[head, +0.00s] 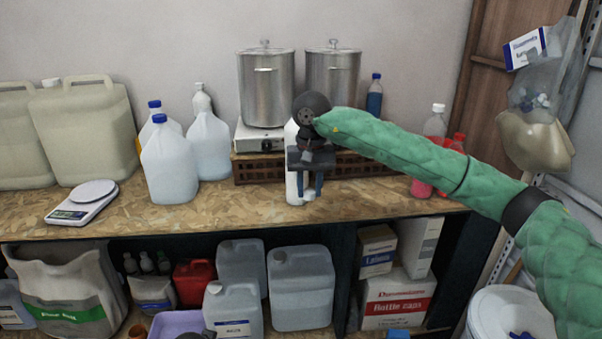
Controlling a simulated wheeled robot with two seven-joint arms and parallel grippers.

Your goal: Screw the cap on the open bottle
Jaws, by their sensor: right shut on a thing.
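My right gripper (306,194), at the end of the green-sleeved arm, points down over the middle of the workbench. Its blue fingers are shut on a small white piece that looks like the cap (309,195). A white bottle (291,191) stands upright on the bench directly behind the gripper. The gripper hides much of it, including its mouth, so I cannot tell whether it is open. The cap overlaps the bottle's lower right side in the picture; whether they touch cannot be told.
Clear jugs with blue caps (169,170) and a scale (82,202) stand left on the bench (230,212). Steel pots (266,90) and a brown crate (256,169) are behind. A pink-liquid bottle (421,187) stands right. The bench front is clear.

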